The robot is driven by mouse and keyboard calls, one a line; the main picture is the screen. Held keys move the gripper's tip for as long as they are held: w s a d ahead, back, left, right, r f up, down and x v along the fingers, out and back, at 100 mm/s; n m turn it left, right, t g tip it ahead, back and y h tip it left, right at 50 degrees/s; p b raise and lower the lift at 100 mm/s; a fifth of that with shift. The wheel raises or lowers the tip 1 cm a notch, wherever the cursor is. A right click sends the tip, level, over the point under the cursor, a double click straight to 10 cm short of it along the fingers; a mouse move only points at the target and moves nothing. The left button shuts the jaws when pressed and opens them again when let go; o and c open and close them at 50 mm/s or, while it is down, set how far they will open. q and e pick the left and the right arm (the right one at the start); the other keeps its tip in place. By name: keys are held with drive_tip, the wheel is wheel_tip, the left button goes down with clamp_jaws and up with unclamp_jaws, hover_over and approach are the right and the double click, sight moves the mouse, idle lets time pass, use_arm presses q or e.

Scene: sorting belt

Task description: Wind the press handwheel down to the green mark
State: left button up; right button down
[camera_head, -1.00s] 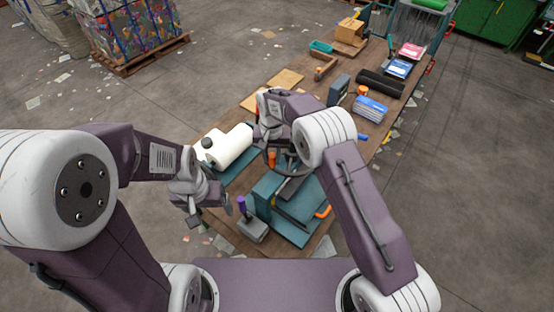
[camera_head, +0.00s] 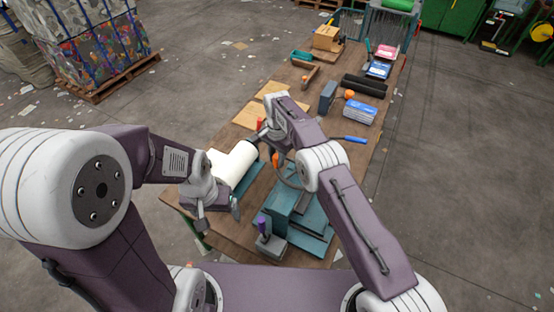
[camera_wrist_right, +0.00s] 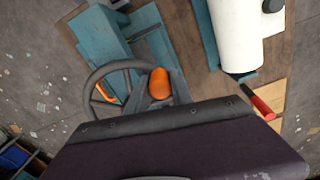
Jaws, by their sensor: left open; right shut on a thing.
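The teal press (camera_head: 291,208) stands at the near end of the bench, with its dark handwheel (camera_wrist_right: 90,88) seen partly past my right arm. An orange knob (camera_wrist_right: 159,83) stands on the wheel's rim; it also shows in the head view (camera_head: 275,160). My left gripper (camera_head: 220,212) is open and empty, left of the press over the bench edge. I cannot make out the green mark.
A white roll (camera_head: 233,161) lies left of the wheel, with a red-handled tool (camera_wrist_right: 262,107) by its end. A purple-topped grey block (camera_head: 270,240) sits in front of the press. Blue packs, boxes and a black roller (camera_head: 364,86) lie farther along the bench.

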drive_tip(key=shift+w+a+r+m, duration=0.1)
drive_tip(key=shift+w+m, duration=0.3)
idle(0.4)
drive_tip(key=c, duration=1.2)
unclamp_jaws()
drive_tip(key=shift+o, duration=0.4)
